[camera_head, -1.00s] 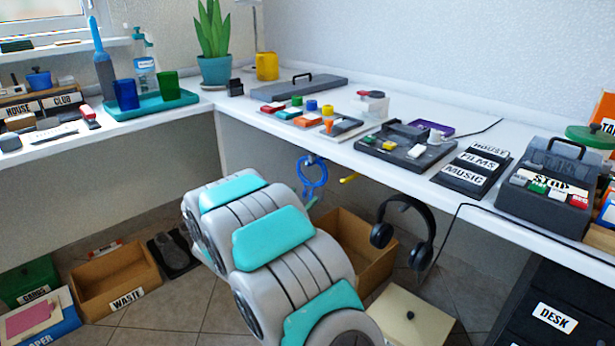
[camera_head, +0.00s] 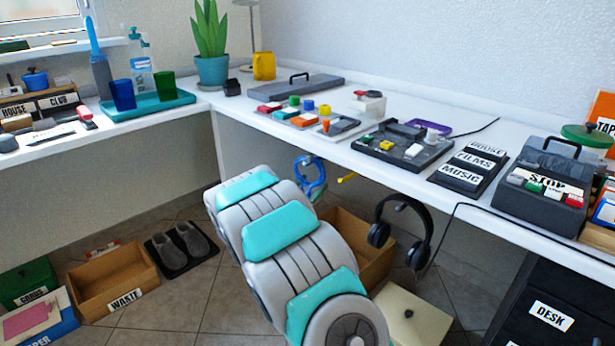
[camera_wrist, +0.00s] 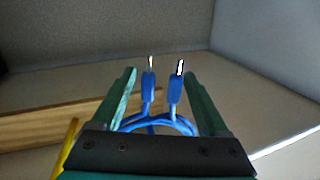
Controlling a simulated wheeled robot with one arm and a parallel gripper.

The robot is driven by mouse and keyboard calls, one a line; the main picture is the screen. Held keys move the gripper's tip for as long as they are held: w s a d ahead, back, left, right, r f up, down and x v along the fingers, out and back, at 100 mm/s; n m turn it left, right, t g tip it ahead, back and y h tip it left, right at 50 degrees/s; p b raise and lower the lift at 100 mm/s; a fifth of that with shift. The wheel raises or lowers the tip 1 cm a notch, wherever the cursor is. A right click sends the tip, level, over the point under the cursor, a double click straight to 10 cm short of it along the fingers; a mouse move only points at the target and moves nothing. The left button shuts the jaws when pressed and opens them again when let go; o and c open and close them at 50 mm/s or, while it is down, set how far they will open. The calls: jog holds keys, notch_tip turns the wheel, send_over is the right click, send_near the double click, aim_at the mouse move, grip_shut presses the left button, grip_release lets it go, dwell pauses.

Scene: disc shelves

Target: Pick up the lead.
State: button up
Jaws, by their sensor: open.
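The lead (camera_head: 318,186) is blue and hangs below the front edge of the desk, just beyond my arm. In the wrist view the lead (camera_wrist: 150,88) shows two blue plugs with metal tips and a looped cable below them. My gripper (camera_wrist: 160,82) has its two green fingers apart, one on each side of the lead. The plugs and part of the loop lie between the fingers in the picture. I cannot tell whether either finger touches it. My arm hides the gripper in the head view.
A yellow piece (camera_head: 347,178) sticks out right of the lead; black headphones (camera_head: 424,240) hang farther right. Below are a cardboard box (camera_head: 372,262) and a cream box (camera_head: 412,318). The desk (camera_head: 345,150) overhangs this spot. Grey shoes (camera_head: 192,240) stand on a mat at left.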

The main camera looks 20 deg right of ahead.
grip_shut()
dwell(0.5)
jog(key=shift+r, duration=0.1)
jog(key=shift+s+a+r, duration=0.2)
jog(key=shift+a+r, duration=0.1)
jog(key=shift+r, duration=0.45)
jog(key=v, duration=1.7)
jog(key=shift+a, duration=0.15)
